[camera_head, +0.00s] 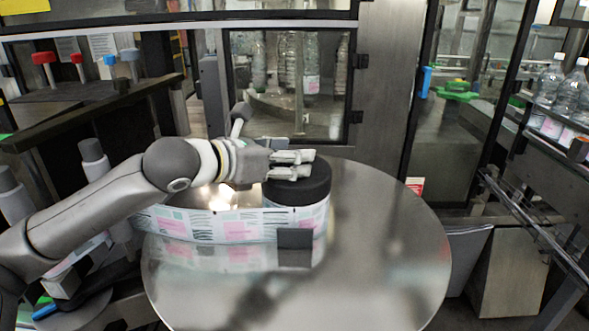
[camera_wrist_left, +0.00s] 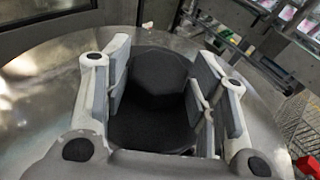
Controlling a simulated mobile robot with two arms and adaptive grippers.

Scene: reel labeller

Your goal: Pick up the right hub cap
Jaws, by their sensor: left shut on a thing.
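The right hub cap (camera_head: 306,190) is a thick black round cap at the right end of the label web (camera_head: 230,226), on the round steel table (camera_head: 390,265). My left gripper (camera_head: 303,164) is over it from the left, its fingers at the cap's top. In the left wrist view the black cap (camera_wrist_left: 155,90) lies between the two finger pads, and the gripper is shut on it. Whether the cap is clear of the labels beneath cannot be told. My right gripper is not in view.
A small dark block (camera_head: 295,238) stands against the label web's front. The table's front and right are bare. Behind stands a glass-doored machine (camera_head: 290,85). Bottles (camera_head: 560,85) stand on a conveyor at the far right. Red and blue knobs (camera_head: 44,58) are at the back left.

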